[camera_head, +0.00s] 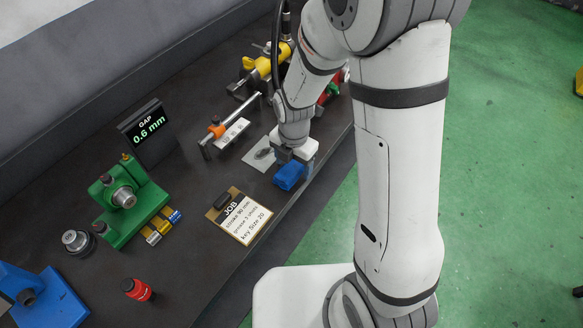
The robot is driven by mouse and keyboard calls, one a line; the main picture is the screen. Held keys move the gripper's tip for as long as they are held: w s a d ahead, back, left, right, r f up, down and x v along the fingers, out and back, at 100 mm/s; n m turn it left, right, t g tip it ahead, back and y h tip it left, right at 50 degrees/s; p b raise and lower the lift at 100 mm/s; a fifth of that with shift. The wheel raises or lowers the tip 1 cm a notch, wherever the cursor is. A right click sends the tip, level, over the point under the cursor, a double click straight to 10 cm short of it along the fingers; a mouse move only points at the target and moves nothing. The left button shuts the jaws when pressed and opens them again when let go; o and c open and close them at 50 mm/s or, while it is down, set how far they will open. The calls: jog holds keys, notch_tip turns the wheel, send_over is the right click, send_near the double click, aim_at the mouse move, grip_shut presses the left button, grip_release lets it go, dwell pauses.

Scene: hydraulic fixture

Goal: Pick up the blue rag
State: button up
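The blue rag (288,177) is a small, bright blue, folded-looking piece near the front edge of the dark bench. My gripper (293,160) points down right at the rag, its dark fingers overlapping the rag's upper end in the picture. The fingertips are partly hidden, so I cannot tell whether they are closed on the rag or only beside it. I cannot tell whether the rag rests on the bench or is slightly raised.
A job card on a clipboard (240,217) lies left of the rag. A grey plate (261,154) lies just behind it. Green floor (510,170) is open at right.

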aim_at(293, 164)
jog(key=c, duration=1)
notch_tip(293, 164, up, 10)
jog(key=shift+r+b, duration=0.1)
jog(key=shift+b, duration=0.2)
